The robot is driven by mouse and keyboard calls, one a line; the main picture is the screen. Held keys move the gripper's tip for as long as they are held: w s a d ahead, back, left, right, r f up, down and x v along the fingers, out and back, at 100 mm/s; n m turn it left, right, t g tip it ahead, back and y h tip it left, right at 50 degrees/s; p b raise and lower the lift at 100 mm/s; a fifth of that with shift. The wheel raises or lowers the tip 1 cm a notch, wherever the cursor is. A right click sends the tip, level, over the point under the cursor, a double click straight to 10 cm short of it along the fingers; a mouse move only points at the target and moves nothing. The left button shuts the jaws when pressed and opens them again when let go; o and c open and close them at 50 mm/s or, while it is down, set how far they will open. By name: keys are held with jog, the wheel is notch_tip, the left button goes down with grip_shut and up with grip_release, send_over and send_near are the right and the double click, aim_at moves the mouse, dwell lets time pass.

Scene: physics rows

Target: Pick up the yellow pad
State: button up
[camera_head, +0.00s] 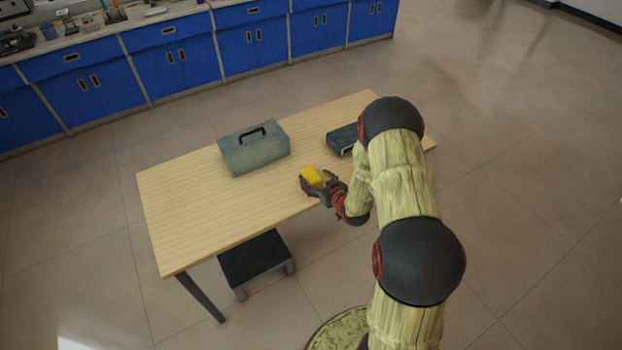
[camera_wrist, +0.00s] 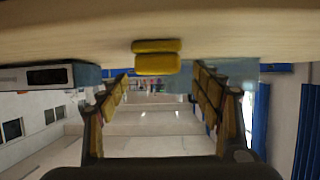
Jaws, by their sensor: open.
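The yellow pad (camera_head: 311,176) is on the wooden table near its front edge, in the head view. In the wrist view, where the scene shows upside down, the pad (camera_wrist: 157,63) is at the top middle against the tabletop. My gripper (camera_head: 314,185) is right at the pad in the head view, its fingers on the near side. In the wrist view my gripper (camera_wrist: 161,78) is open, with one finger on each side and a gap to the pad on both sides. Whether the pad is between the fingertips or just beyond them is unclear.
A grey toolbox (camera_head: 254,150) with a black handle stands on the table (camera_head: 190,200) behind and left of the pad. A dark box (camera_head: 342,139) sits to the right, partly hidden by my arm. A dark stool (camera_head: 252,258) is below the front edge. The table's left part is clear.

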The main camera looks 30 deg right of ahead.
aim_at(313, 176)
jog(key=x, duration=0.2)
jog(key=b+x, duration=0.1)
jog(key=x, duration=0.1)
jog(key=shift+d+f, duration=0.1)
jog(key=shift+f, duration=0.2)
jog(key=shift+r, duration=0.1)
jog(key=shift+c, duration=1.2)
jog(key=c, duration=1)
